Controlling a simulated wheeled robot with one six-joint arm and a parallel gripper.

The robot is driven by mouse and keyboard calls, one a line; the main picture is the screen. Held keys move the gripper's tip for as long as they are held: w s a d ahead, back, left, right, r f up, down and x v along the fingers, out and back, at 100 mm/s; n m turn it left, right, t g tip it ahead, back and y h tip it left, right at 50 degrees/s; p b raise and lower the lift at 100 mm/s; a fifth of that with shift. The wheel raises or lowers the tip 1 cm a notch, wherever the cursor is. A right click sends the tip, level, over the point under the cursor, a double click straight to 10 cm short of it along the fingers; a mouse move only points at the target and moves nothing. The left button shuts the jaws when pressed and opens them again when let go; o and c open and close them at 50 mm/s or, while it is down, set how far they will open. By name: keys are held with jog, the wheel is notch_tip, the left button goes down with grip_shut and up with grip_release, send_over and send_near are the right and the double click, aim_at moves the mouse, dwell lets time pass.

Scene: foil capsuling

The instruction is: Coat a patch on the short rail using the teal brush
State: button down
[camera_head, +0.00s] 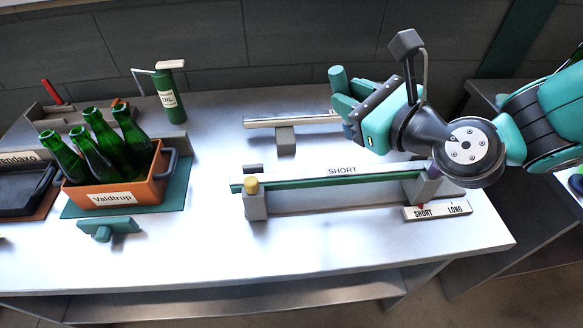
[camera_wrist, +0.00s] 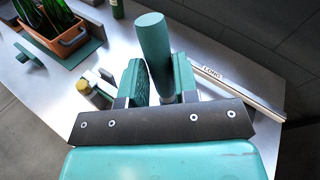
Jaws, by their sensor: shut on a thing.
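My gripper (camera_head: 346,106) is raised above the table, behind and above the right half of the short rail. It is shut on an upright teal cylinder, which looks like the handle of the teal brush (camera_head: 337,78). In the wrist view the handle (camera_wrist: 152,38) stands between the two teal fingers (camera_wrist: 158,85). The bristle end is hidden. The short rail (camera_head: 300,178), marked SHORT, lies across grey supports at the table's front middle, with a green strip along its front and a yellow knob (camera_head: 251,184) at its left end. Brush and rail look apart.
The long rail (camera_head: 272,123) lies behind, marked LONG in the wrist view (camera_wrist: 240,91). A SHORT/LONG selector plate (camera_head: 437,211) sits front right. At left are an orange crate (camera_head: 108,195) of green bottles, an oil bottle (camera_head: 170,92) and a teal T-shaped piece (camera_head: 108,228).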

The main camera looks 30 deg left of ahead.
jog(key=s+a+r+p, duration=0.3)
jog(key=a+p, duration=0.1)
jog(key=p, duration=0.5)
jog(key=f+b, duration=0.3)
jog(key=a+f+b, duration=0.1)
jog(key=f+b, duration=0.1)
jog(key=shift+s, duration=0.25)
jog(key=shift+r, duration=0.1)
